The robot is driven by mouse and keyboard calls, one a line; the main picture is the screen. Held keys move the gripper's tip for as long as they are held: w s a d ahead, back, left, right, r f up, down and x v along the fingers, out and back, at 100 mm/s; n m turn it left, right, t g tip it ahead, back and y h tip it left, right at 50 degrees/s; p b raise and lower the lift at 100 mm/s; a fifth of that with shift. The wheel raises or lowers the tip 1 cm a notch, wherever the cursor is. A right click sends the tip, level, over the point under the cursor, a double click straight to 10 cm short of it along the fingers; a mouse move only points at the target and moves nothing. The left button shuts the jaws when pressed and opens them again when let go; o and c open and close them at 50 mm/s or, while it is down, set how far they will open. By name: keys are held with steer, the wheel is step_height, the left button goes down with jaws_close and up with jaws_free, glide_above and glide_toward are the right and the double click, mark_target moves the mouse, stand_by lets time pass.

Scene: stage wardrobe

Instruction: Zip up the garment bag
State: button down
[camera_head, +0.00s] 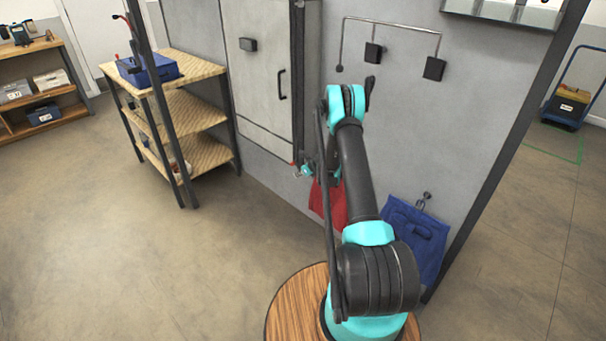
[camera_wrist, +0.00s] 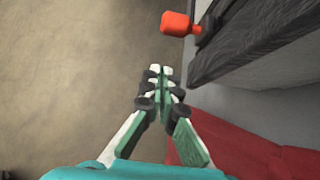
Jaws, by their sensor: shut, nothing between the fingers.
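In the head view my gripper (camera_head: 304,171) is small, near the bag's bottom end and partly hidden by my arm. The zip line is not visible.
A red cloth item (camera_head: 330,203) hangs behind my arm, and a blue bag (camera_head: 415,235) hangs to its right. A pale panel with a handle (camera_head: 282,85) stands left of the dark bag. A shelf rack (camera_head: 188,127) stands further left. The floor (camera_head: 130,265) in front is clear.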

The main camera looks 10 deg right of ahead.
steer(key=shift+w+a+r, duration=0.15)
steer(key=shift+w+r, duration=0.05)
steer(key=shift+r, duration=0.4)
steer(key=shift+w+a+r, duration=0.15)
steer(key=shift+w+r, duration=0.05)
steer(key=shift+r, duration=0.45)
steer(key=shift+w+a+r, duration=0.15)
steer(key=shift+w+r, duration=0.05)
steer(key=shift+r, duration=0.4)
step_height(320, 180, up, 52)
steer(key=shift+r, duration=0.25)
